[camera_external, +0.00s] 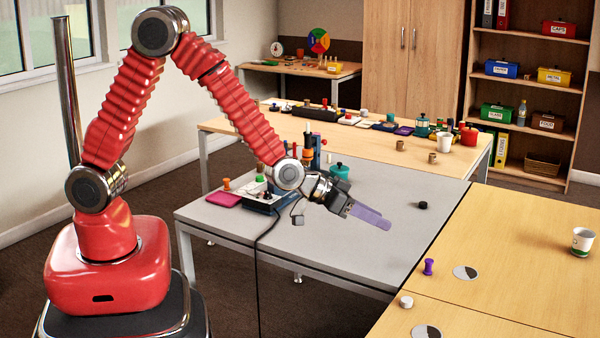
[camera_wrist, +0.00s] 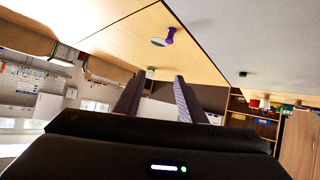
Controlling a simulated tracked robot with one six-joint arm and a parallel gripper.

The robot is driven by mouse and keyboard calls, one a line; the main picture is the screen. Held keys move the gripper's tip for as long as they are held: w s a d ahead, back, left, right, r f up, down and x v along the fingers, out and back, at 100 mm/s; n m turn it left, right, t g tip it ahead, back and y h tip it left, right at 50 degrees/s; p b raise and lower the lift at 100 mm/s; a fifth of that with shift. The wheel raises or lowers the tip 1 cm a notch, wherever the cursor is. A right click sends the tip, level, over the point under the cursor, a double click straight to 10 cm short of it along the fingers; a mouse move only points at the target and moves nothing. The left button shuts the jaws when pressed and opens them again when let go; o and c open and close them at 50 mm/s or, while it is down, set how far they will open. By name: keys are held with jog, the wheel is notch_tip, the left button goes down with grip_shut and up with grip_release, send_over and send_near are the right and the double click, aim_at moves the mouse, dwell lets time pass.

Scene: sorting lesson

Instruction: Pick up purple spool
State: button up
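The purple spool (camera_external: 428,267) stands upright near the left edge of the wooden table at the right. In the wrist view, which looks upside down, the purple spool (camera_wrist: 170,36) shows at the upper middle, beyond the fingers. My gripper (camera_external: 376,216) is above the grey table, to the left of the spool and higher in the picture, well apart from it. In the wrist view my gripper (camera_wrist: 158,85) has its two dark fingers spread with nothing between them.
A grey-and-white disc (camera_external: 465,272) lies right of the spool. A white round piece (camera_external: 406,301) sits nearer the camera. A black round piece (camera_external: 422,205) lies on the grey table (camera_external: 340,255). A cup (camera_external: 582,242) stands at the far right. The wooden tabletop between is clear.

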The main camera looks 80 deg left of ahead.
notch_tip(320, 180, down, 11)
jog(key=w+d+t+y, duration=0.1)
jog(key=w+y, duration=0.1)
jog(key=w, duration=0.1)
jog(key=shift+t, duration=0.4)
jog(key=shift+d+f, duration=0.1)
send_near(426, 266)
jog(key=shift+x, duration=2)
jog(key=shift+w, duration=0.1)
jog(key=shift+x, duration=2.5)
jog(key=shift+f, duration=0.15)
